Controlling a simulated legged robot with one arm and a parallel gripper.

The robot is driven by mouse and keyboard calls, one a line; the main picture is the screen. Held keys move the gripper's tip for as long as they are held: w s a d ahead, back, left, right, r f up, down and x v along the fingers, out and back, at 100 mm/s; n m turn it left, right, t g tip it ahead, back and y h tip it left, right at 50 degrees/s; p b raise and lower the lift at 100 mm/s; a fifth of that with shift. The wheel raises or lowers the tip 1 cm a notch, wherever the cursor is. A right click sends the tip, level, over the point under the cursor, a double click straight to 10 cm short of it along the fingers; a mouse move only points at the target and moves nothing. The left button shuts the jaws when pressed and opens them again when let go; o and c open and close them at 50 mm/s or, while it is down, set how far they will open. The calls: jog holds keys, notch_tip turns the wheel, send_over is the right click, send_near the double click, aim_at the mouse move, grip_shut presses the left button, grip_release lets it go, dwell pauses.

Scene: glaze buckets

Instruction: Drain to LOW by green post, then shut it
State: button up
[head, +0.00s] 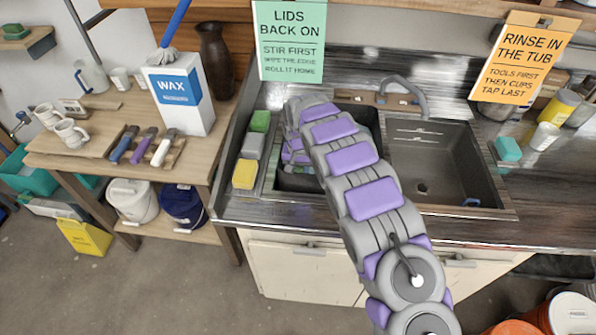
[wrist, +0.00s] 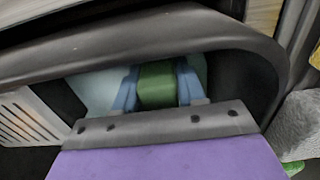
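The sink has two basins. My arm reaches into the left basin (head: 366,108), hiding most of it and my gripper in the head view. In the wrist view, a green block-like piece (wrist: 157,86), apparently the green post, sits between the two blue-grey fingers of my gripper (wrist: 157,92). The fingers lie close against both its sides, so they look shut on it. A pale surface (wrist: 98,92) lies beside it; I cannot tell if it is water. The LOW mark and the water level in the left basin are not readable. The right basin (head: 450,160) has white lines on its back wall.
A faucet (head: 408,92) stands behind the basins. Green, grey and yellow sponges (head: 245,174) lie left of the sink, and a teal sponge (head: 508,149) lies right. Two signs (head: 290,42) hang behind. A side table (head: 100,155) holds tools, mugs and a WAX box (head: 182,95).

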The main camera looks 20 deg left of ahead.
grip_shut()
notch_tip(320, 180, up, 4)
jog(key=shift+f+p, duration=0.2)
jog(key=shift+p, duration=0.7)
jog(key=shift+a, duration=0.1)
jog(key=shift+o, duration=2)
grip_release()
jog(key=shift+s, duration=0.1)
jog(key=shift+o, duration=0.4)
jog(key=shift+f, duration=0.1)
